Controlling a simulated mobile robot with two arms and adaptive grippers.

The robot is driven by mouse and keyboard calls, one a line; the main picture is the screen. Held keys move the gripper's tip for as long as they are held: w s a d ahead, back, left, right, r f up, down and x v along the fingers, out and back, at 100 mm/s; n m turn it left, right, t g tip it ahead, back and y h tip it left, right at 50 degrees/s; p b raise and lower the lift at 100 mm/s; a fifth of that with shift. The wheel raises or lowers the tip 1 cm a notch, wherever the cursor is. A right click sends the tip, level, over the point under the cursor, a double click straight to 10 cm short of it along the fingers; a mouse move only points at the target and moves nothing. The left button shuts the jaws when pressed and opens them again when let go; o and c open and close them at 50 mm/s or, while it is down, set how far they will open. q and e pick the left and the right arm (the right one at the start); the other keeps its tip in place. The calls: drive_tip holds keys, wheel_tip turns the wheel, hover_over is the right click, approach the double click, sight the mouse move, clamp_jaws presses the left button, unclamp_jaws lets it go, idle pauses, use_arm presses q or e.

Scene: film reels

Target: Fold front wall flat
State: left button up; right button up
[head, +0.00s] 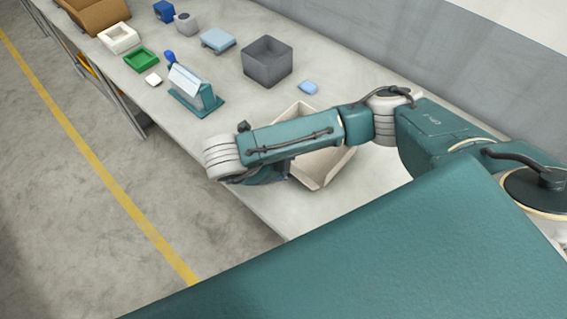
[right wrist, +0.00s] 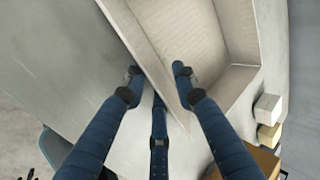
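An open beige box (head: 337,163) stands on the table, partly hidden behind my right arm in the head view. In the right wrist view its front wall (right wrist: 147,50) stands raised and runs diagonally between my fingers, with the box floor (right wrist: 186,40) to its right. My right gripper (right wrist: 156,71) has its fingers spread, one blue fingertip outside the wall and one on the inner side. I see no firm grip on the wall. In the head view the forearm hides most of this gripper. My left gripper is not in view.
Several trays and boxes lie beyond. The table's front edge drops to open floor. A wall runs behind.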

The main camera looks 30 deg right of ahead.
drive_tip(key=shift+a+r, duration=0.35)
drive_tip(key=shift+r, duration=0.1)
drive_tip(key=v, duration=1.1)
drive_tip(key=shift+s, duration=0.2)
drive_tip(key=shift+f, duration=0.1)
